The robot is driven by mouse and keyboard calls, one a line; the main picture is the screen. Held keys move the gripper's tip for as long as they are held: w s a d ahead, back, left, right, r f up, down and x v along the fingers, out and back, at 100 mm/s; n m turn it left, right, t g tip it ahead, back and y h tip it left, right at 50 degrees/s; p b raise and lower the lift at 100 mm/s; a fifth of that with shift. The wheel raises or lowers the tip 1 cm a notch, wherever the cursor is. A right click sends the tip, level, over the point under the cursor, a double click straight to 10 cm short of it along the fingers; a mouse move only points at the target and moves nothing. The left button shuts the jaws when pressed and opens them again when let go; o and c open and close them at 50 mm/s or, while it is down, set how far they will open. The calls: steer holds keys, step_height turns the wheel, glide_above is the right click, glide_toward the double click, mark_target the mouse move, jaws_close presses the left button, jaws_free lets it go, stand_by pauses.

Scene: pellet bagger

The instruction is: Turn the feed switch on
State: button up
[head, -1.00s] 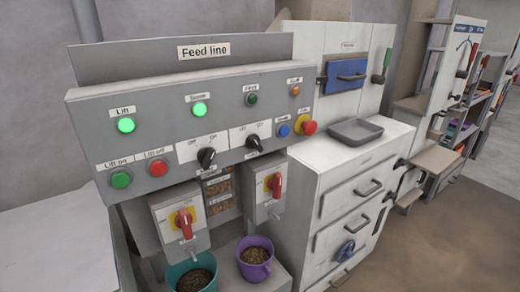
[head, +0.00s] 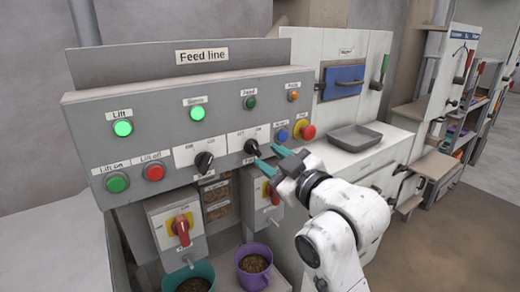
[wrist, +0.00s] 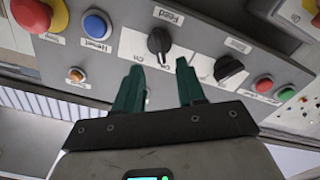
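The feed switch (head: 251,146) is a black rotary knob on a white plate, on the right half of the grey panel. It also shows in the wrist view (wrist: 159,42), under an upside-down Feed label. I cannot surely read which mark it points to. The feed lamp (head: 249,102) above it is dark green and looks unlit. My gripper (head: 269,158) is open, with two teal fingers in front of and slightly right of the knob. In the wrist view the fingers (wrist: 160,68) point toward the knob, with nothing between them; contact does not show.
A similar black knob (head: 203,160) sits to the left. The blue button (head: 282,135) and red mushroom button (head: 307,131) are close right of the feed switch. A red-handled switch box (head: 180,228) and a purple bucket (head: 254,268) are below. The left lamps glow green.

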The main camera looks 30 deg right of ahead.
mark_target(256, 149)
steer(key=shift+w, duration=2.4)
jaws_close()
